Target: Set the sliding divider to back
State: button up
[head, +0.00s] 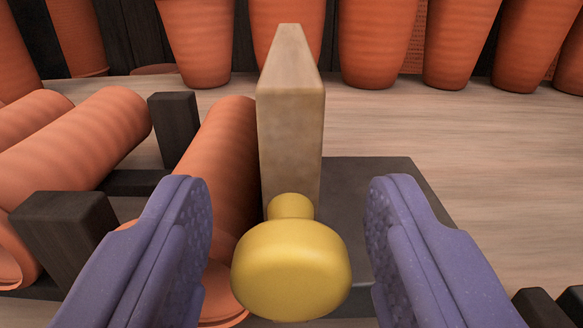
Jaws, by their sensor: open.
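The sliding divider (290,128) is an upright pale board in the middle of the head view, with a yellow knob (291,270) on its near end. My gripper (288,238) is open, its two purple fingers on either side of the knob. There is a gap between the knob and each finger, wider on the right. The knob hides the lower near part of the divider. The divider stands over a dark flat base (385,200), which shows bare to its right.
An orange clay cylinder (225,150) lies close against the divider's left side. More cylinders (85,145) lie farther left between dark posts (68,235). Several orange pots (375,45) stand in a row at the back. The wooden surface (480,150) at right is clear.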

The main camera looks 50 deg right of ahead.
jog(key=shift+d, duration=0.1)
grip_shut()
jog(key=shift+s+d+f+b, duration=0.1)
jog(key=shift+s+d+b, duration=0.25)
jog(key=shift+b, duration=0.15)
jog(key=s+d+b, duration=0.3)
jog(key=s+b, duration=0.1)
jog(key=s+d+b, duration=0.3)
jog(key=s+b, duration=0.1)
jog(key=s+d+b, duration=0.4)
jog(key=shift+s+d, duration=0.3)
grip_release()
